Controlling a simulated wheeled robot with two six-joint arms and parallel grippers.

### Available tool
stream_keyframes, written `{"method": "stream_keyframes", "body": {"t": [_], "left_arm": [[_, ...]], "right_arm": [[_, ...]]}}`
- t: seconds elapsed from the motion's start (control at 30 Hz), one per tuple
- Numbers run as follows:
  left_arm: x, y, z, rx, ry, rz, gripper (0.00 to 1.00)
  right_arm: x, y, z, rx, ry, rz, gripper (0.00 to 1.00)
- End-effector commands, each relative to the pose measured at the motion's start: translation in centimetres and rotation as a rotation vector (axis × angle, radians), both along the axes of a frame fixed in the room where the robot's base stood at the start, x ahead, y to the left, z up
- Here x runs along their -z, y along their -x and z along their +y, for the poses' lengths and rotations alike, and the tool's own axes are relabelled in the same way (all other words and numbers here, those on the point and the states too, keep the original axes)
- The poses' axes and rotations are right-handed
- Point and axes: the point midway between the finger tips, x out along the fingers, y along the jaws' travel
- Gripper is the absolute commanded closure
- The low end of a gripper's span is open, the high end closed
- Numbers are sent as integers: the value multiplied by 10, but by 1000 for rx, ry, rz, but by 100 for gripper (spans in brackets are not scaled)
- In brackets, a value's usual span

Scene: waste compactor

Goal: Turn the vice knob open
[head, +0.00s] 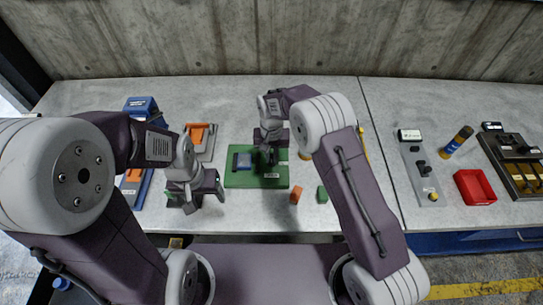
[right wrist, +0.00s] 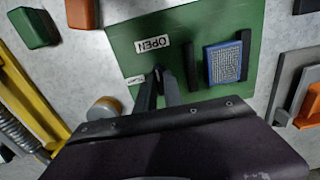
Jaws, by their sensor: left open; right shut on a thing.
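The vice has a green base plate (head: 240,181), which also shows in the right wrist view (right wrist: 125,40) with an "OPEN" label (right wrist: 153,43). A blue textured block (head: 242,160) sits between its dark jaws; in the right wrist view the block (right wrist: 222,63) is beside the near jaw bar (right wrist: 192,66). My right gripper (head: 268,154) is over the right part of the plate, its fingers (right wrist: 159,88) shut on the vice knob, which they mostly hide. My left gripper (head: 206,202) is open and empty, left of the plate above the table.
An orange block (head: 295,196) and a green block (head: 322,194) lie right of the plate. An orange-and-grey fixture (head: 200,140) stands at the left. A red tray (head: 474,187) and grey panel (head: 420,175) are far right. A yellow bar with a spring (right wrist: 30,90) is near my right gripper.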

Motion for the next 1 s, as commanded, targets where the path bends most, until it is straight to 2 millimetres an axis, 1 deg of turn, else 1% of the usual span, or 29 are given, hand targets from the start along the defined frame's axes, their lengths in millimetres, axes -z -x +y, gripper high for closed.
{"method": "stream_keyframes", "body": {"t": [0.33,0.37,0.4,0.43,0.7,0.77,0.87,1.0], "left_arm": [[0,0,0,0,0,0,34],[0,0,0,0,0,0,34],[0,0,0,0,0,0,34],[0,0,0,0,0,0,34],[0,0,0,0,0,0,34],[1,0,0,0,0,0,34],[5,0,0,0,0,0,34],[10,0,0,0,0,0,34]], "right_arm": [[-1,-1,0,5,-2,-3,100],[-1,-1,0,5,-2,-3,80],[-1,-1,0,5,-2,-3,69],[-1,-1,0,5,-2,-3,66],[-1,-1,0,3,-1,-1,66],[-4,-1,0,3,-1,-3,66],[-20,-2,1,3,-3,-6,66],[-53,-2,1,3,-4,-7,66]]}}
